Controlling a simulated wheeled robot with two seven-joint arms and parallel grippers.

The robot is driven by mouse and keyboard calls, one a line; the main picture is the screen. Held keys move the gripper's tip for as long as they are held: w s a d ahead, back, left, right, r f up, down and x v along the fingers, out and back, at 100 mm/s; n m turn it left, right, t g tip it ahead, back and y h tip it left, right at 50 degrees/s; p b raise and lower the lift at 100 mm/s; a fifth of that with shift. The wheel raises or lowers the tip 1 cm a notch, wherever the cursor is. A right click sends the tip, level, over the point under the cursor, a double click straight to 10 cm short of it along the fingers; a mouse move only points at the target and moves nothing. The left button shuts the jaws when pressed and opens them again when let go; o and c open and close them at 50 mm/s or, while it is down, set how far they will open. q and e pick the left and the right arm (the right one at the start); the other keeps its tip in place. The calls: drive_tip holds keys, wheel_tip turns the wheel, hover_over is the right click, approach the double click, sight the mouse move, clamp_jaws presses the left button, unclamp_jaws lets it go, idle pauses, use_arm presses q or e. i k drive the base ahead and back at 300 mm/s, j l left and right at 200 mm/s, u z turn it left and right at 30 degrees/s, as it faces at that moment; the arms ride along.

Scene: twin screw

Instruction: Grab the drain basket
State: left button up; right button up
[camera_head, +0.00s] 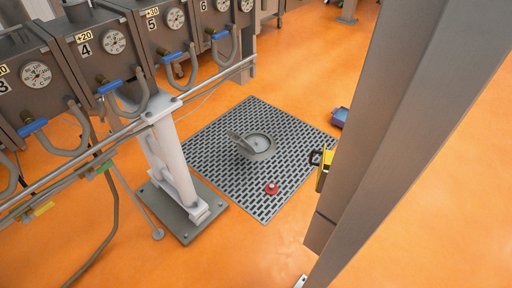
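What looks like the drain basket (259,145) is a round, shallow grey metal piece with a raised handle or flap on its left side. It sits near the middle of the dark floor grate (222,140). I cannot make out what is inside it. Neither of my grippers can be made out in the head view.
A red knob-like object (271,188) lies on the grate's near part. A white post on a base plate (182,216) stands left of the grate, by gauged tanks (110,45). A large beam (400,130) blocks the right. A blue-purple object (339,117) lies beyond. Orange floor is open nearby.

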sight(260, 143)
drive_tip(key=l+z, duration=0.1)
drive_tip(key=z, duration=1.65)
drive_tip(key=i+l, duration=0.1)
drive_tip(key=l, duration=0.25)
drive_tip(key=i+l, duration=0.1)
drive_tip(key=l, duration=0.25)
drive_tip(key=i+l, duration=0.1)
drive_tip(key=l, duration=0.25)
drive_tip(key=i+l, duration=0.1)
drive_tip(key=l, duration=0.25)
drive_tip(key=i+l, duration=0.15)
drive_tip(key=i, duration=0.25)
drive_tip(key=i+l+u, duration=0.1)
drive_tip(key=i, duration=0.25)
drive_tip(key=i+l, duration=0.25)
drive_tip(key=i, duration=0.15)
drive_tip(key=i+j+u, duration=0.15)
drive_tip(key=i+u, duration=1.15)
drive_tip(key=i+l+u, duration=0.3)
drive_tip(key=u, duration=0.15)
